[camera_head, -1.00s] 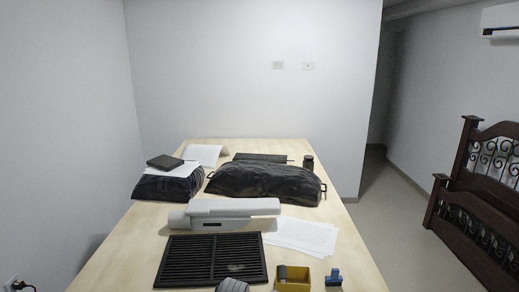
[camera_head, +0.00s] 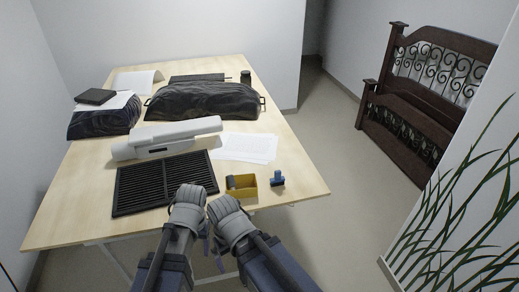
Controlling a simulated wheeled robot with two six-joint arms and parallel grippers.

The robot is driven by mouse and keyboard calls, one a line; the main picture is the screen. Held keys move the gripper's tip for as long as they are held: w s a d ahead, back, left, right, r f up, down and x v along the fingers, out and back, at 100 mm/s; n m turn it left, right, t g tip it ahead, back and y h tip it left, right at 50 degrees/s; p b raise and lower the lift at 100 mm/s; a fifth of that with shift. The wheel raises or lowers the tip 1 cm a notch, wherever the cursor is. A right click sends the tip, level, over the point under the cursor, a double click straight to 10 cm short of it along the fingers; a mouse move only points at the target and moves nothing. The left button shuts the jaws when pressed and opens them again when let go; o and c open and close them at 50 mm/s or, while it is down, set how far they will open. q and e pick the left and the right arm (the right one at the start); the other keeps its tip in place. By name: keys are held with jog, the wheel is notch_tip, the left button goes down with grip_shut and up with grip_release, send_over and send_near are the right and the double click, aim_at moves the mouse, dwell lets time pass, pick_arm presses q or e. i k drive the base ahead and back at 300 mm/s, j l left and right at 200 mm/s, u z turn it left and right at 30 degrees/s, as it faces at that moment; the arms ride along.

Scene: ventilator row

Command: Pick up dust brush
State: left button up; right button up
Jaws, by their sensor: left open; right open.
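A small blue item with a raised top (camera_head: 278,178) stands on the table near its front right edge and may be the dust brush; it is too small to be sure. Left of it is a yellow open box (camera_head: 245,191) with a dark rounded piece (camera_head: 231,182) at its left side, which I cannot identify. My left gripper (camera_head: 190,190) is open over the front edge of the black slatted grille. My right gripper (camera_head: 223,206) is open beside it, left of the yellow box. Both look empty, and their fingertips are hard to make out.
The black slatted grille (camera_head: 165,183) lies flat on the wooden table (camera_head: 305,185). Behind are a white-grey device (camera_head: 165,138), paper sheets (camera_head: 246,148), a black bag (camera_head: 200,102) and a dark jar (camera_head: 245,76). Bare table lies right of the blue item.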

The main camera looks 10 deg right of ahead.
aim_at(278, 180)
jog(key=i+l+u, duration=0.15)
jog(key=l, duration=0.25)
jog(key=i+l+u, duration=0.15)
jog(key=l, duration=0.2)
jog(key=l+u, duration=0.15)
jog(key=l, duration=0.25)
jog(key=i+l+u, duration=0.1)
jog(key=l, duration=0.35)
